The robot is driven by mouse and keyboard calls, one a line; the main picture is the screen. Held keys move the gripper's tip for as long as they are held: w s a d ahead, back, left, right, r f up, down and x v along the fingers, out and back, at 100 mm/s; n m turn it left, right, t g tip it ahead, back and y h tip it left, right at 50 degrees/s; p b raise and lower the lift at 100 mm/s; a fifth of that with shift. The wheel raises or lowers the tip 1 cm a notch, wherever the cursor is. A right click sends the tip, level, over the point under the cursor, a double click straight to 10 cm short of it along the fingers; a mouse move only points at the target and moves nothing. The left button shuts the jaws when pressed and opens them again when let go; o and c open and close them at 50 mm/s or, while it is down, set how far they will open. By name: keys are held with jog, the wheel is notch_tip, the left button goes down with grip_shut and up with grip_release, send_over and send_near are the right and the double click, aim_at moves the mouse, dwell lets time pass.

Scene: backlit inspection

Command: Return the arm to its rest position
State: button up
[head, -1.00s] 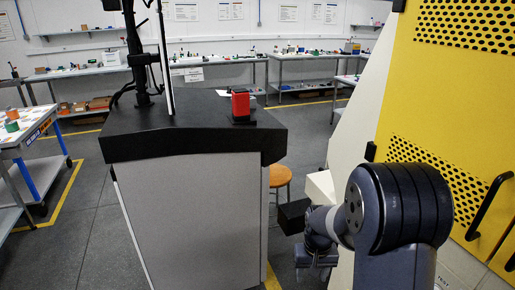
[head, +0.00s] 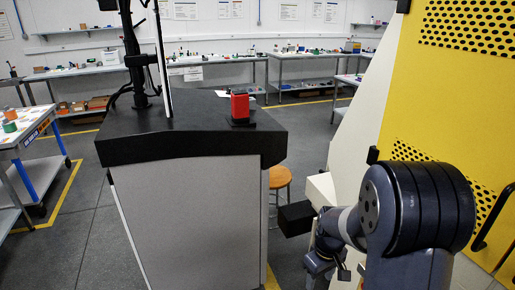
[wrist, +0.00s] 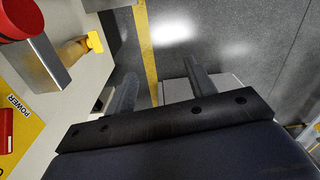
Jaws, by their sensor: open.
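My arm is folded low at the right of the head view, beside the yellow and white machine (head: 345,150). My gripper (wrist: 160,82) shows in the wrist view with its two fingers spread apart and nothing between them. Below and past the fingers are grey floor, a yellow floor line and a pale surface. In the head view the wrist end of my arm hangs near the machine's lower side, and the fingers are hard to make out there.
A grey cabinet with a black top (head: 190,140) stands left of my arm, with a red block (head: 240,104) on it. An orange stool (head: 279,177) stands behind. A red button (wrist: 22,18) and a POWER label (wrist: 17,105) are close on the wrist view's left.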

jog(key=shift+s+d+r+n, duration=0.15)
jog(key=shift+s+d+n, duration=0.15)
jog(key=shift+n, duration=0.5)
jog(key=shift+s+d+r+n, duration=0.15)
jog(key=shift+s+n, duration=0.2)
jog(key=shift+n, duration=0.45)
jog(key=shift+s+d+r+n, duration=0.15)
jog(key=shift+s+d+n, duration=0.15)
jog(key=shift+n, duration=0.5)
